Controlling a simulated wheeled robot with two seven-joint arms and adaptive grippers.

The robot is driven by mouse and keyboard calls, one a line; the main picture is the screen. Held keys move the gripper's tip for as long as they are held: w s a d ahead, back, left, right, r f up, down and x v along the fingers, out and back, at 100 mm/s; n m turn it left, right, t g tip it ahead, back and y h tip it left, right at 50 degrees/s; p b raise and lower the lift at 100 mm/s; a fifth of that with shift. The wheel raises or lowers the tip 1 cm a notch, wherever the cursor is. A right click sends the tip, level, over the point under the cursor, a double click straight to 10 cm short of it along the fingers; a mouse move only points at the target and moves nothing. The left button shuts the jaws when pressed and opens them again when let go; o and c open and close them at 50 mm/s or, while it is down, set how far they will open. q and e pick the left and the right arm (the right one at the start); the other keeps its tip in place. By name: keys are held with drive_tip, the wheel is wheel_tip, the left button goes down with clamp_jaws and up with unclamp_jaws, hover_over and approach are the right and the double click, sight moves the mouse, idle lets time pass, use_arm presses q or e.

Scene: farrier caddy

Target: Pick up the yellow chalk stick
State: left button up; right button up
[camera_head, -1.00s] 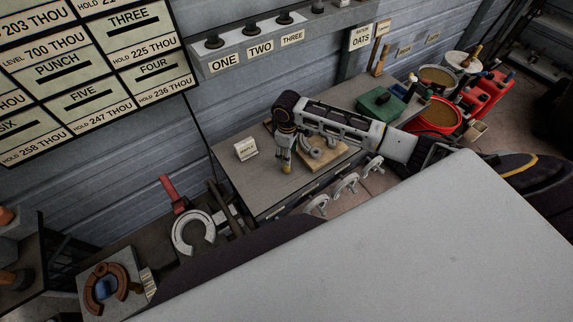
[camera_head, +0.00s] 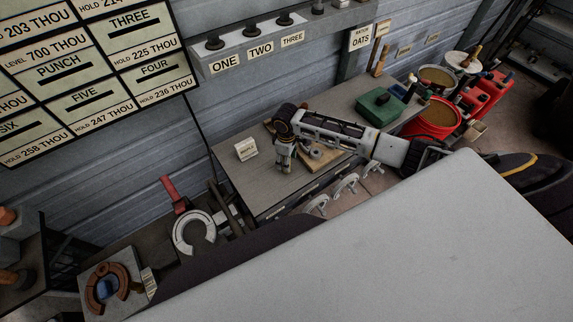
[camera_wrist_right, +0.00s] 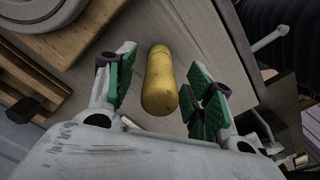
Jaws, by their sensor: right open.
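The yellow chalk stick (camera_wrist_right: 160,82) shows in the right wrist view as a thick, rounded yellow cylinder above the grey bench top. It stands between the two green-padded fingers of my right gripper (camera_wrist_right: 161,90), with a gap on each side. That gripper is open. In the head view my right gripper (camera_head: 285,164) points down at the bench, and the chalk stick is hidden there behind the gripper or too small to make out. My left gripper is in neither view.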

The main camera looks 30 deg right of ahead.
drive_tip(key=shift+f, duration=0.45)
clamp_jaws()
idle(0.3)
